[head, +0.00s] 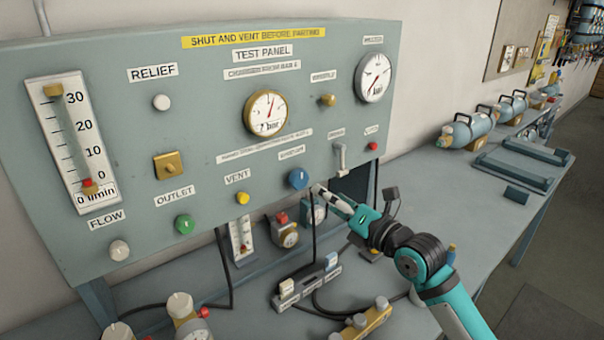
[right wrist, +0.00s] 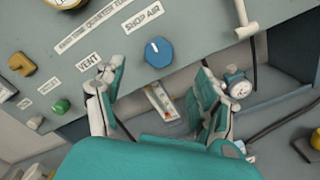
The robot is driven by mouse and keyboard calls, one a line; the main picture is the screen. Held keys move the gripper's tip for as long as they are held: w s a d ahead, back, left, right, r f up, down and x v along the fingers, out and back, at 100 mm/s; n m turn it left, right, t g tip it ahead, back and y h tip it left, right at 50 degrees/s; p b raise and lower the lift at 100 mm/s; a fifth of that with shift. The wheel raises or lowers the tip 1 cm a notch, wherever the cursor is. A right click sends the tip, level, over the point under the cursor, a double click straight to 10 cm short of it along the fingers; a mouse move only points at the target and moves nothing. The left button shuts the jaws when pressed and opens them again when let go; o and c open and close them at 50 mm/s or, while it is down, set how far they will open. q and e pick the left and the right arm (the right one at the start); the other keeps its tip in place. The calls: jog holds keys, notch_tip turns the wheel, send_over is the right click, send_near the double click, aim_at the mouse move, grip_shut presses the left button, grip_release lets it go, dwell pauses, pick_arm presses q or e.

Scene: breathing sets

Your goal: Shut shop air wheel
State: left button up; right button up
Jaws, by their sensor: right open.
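The shop air wheel is a blue knob (head: 298,179) with a white mark, low on the grey-green test panel (head: 215,100). In the right wrist view the same blue knob (right wrist: 159,52) sits below the SHOP AIR label (right wrist: 141,17), its white mark near the top. My right gripper (head: 322,190) is just right of and slightly below the knob in the head view. In the right wrist view my right gripper (right wrist: 158,90) is open and empty, its fingers on either side below the knob, apart from it. My left gripper is not in view.
The yellow VENT knob (head: 243,198) and green OUTLET knob (head: 184,224) are left of the blue knob. A grey lever (head: 340,160) is close on its right. Small gauges (head: 287,235) and hoses are below the panel. Bottles (head: 467,130) lie on the bench at right.

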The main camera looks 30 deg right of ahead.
aim_at(302, 180)
jog(key=w+p, duration=0.1)
jog(key=w, duration=0.2)
jog(key=w+p, duration=0.1)
jog(key=w, duration=0.5)
jog(key=shift+a+r+p, duration=0.1)
jog(key=shift+a+p, duration=0.25)
jog(key=shift+p, duration=0.05)
jog(key=shift+w, duration=0.3)
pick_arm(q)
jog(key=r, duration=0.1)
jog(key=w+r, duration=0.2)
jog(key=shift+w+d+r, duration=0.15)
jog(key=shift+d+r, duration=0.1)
pick_arm(e)
jog(key=c, duration=1.2)
